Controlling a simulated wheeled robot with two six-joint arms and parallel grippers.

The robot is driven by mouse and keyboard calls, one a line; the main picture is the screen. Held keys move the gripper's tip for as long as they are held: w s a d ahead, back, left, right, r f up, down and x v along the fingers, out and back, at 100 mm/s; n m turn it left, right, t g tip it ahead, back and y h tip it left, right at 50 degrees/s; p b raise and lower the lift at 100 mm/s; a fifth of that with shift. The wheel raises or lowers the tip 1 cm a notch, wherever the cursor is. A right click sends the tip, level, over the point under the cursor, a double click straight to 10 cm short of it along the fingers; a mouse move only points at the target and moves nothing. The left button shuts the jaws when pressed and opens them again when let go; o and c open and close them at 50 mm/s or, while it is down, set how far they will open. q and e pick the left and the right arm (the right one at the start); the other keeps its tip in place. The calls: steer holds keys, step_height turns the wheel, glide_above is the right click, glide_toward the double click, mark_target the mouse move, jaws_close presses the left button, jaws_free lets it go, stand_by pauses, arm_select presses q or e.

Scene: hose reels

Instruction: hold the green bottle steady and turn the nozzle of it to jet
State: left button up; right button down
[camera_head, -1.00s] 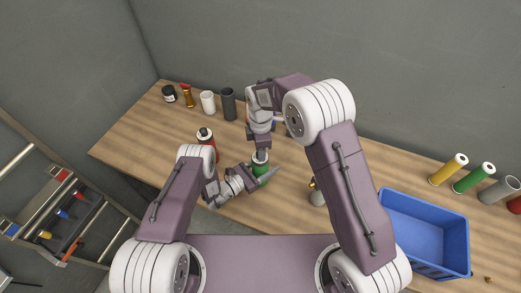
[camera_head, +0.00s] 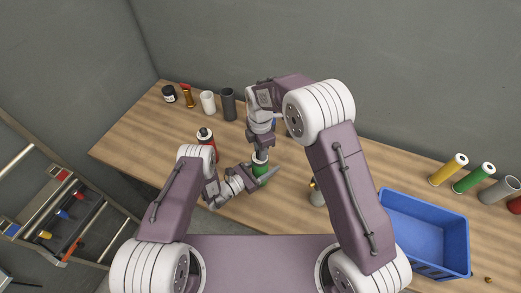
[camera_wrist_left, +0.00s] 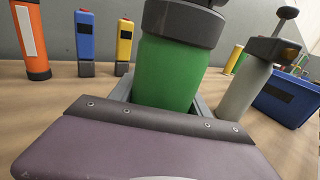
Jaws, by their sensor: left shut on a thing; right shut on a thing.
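The green bottle (camera_head: 261,170) stands upright on the wooden table in the head view, partly hidden by my grippers. In the left wrist view the green bottle (camera_wrist_left: 168,72) fills the middle, with a dark grey collar (camera_wrist_left: 183,22) on top. My left gripper (camera_head: 262,175) comes in from the left and is shut around the bottle's body. My right gripper (camera_head: 260,155) reaches down from above and is shut on the nozzle at the bottle's top. The nozzle itself is mostly hidden, so its setting cannot be read.
A red bottle (camera_head: 206,139) stands left of the green one, and a grey bottle (camera_head: 318,194) stands to its right. A blue crate (camera_head: 462,243) is at the right. Several tubes and jars line the back edge. A blue (camera_wrist_left: 85,42) and a yellow item stand behind.

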steer(key=c, duration=1.1)
jaws_free()
step_height(320, 180, up, 12)
arm_select(q)
steer(key=o, duration=1.8)
steer(key=shift+c, duration=0.2)
steer(key=shift+a, duration=0.1)
